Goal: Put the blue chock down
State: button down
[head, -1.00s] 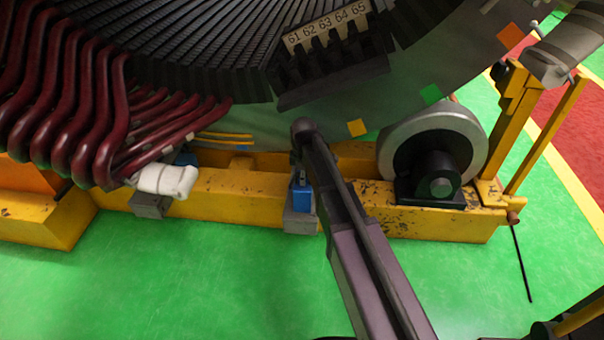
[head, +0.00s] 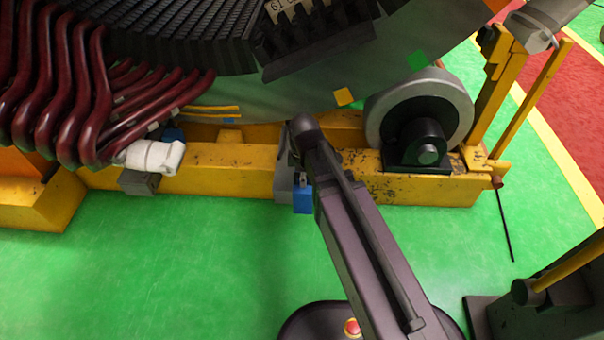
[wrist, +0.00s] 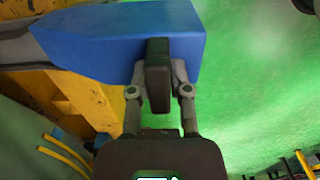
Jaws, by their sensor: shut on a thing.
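The blue chock (head: 303,200) is in the head view, in front of the yellow beam and beside a grey block (head: 283,186). My gripper (head: 299,178) is mostly hidden behind my arm there. In the wrist view, the blue chock (wrist: 95,42) fills the upper left, and my gripper (wrist: 158,75) is shut on it, with one dark finger pad against its near face. The chock is low, over or near the green floor; I cannot tell whether it touches the floor.
The yellow beam (head: 225,180) runs behind the chock. A grey roller (head: 420,118) stands at right, and dark red coils (head: 75,100) with a white wrap (head: 152,156) hang at left. The green floor (head: 190,265) in front is clear.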

jog(key=shift+r, duration=0.15)
dwell(0.5)
notch_tip(320, 180, up, 69)
jog(key=p, duration=6.9)
jog(key=shift+s, duration=0.1)
